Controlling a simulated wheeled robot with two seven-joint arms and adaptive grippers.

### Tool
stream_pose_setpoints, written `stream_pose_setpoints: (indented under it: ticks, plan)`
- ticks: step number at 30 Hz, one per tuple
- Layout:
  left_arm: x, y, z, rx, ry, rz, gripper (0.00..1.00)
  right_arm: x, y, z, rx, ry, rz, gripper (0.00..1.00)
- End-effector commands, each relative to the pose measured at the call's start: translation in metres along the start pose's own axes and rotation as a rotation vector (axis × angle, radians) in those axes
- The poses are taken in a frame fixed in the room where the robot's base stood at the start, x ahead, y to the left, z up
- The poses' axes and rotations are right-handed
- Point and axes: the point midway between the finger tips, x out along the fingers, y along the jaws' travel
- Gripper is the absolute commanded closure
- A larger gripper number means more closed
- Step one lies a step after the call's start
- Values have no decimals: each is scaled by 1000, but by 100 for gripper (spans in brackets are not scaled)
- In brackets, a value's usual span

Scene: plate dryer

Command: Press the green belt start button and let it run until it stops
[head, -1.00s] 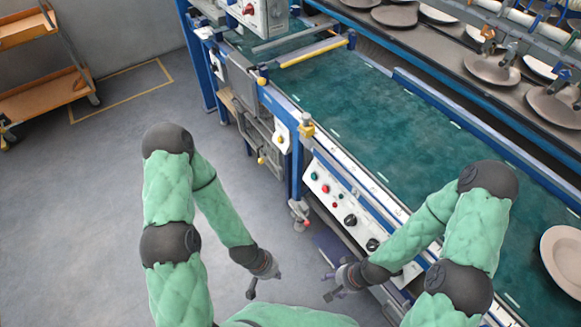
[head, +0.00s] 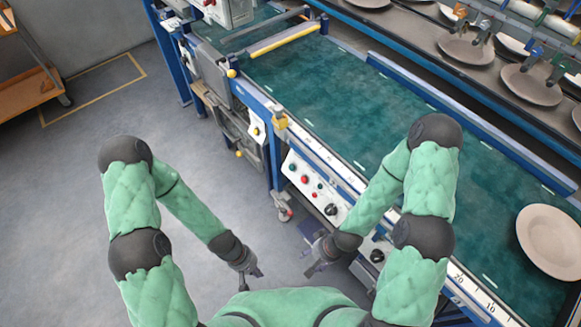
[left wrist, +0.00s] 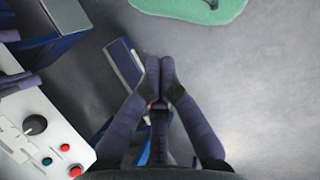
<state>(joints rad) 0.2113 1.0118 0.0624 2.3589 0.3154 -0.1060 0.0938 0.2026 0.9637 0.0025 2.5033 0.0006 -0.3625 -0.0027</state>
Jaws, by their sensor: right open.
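The white control panel (head: 315,188) on the belt's near side carries a green button (head: 292,167) at its left end, then a red button, smaller buttons and black knobs. The left wrist view shows part of the panel at lower left, with a small green button (left wrist: 47,161) between red ones. The green belt (head: 410,135) runs behind the panel. My left gripper (head: 251,283) is left of the panel, over the floor, apart from it; its fingertips meet in the left wrist view (left wrist: 160,65). My right gripper (head: 312,264) is open and empty, in front of the panel.
A pale plate (head: 550,240) lies on the belt at right. Several plates (head: 465,47) are on the machine behind. A yellow bar (head: 285,42) spans the belt. An orange cart (head: 28,88) stands at far left. Open floor (head: 75,180) lies left of my arms.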

Motion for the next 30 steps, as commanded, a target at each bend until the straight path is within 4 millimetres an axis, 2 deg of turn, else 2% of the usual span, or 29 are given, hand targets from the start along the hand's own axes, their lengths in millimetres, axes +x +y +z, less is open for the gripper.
stream_pose_setpoints:
  ticks: [5, 8, 12, 16, 23, 26, 30]
  plan:
    - [11, 8, 16, -268, -142, -12, 100, -4, -1, 0, 0, 0, 0, 41]
    - [16, 23, 27, -457, -245, -2, 100, -6, -2, 0, 0, 0, 0, 41]
    - [19, 54, 37, -716, -394, 36, 100, -9, -3, 0, 0, 0, 0, 41]
    - [18, 92, 38, -945, -537, 96, 100, -12, -4, 0, 0, 0, 0, 41]
    - [5, 165, 14, -1308, -804, 266, 100, -14, -5, 0, 0, 0, 0, 41]
    - [-5, 194, -4, -1435, -922, 364, 100, -12, -4, 0, 0, 0, 0, 41]
    - [-22, 228, -40, -1589, -1085, 531, 100, -10, -4, 0, 0, 0, 0, 41]
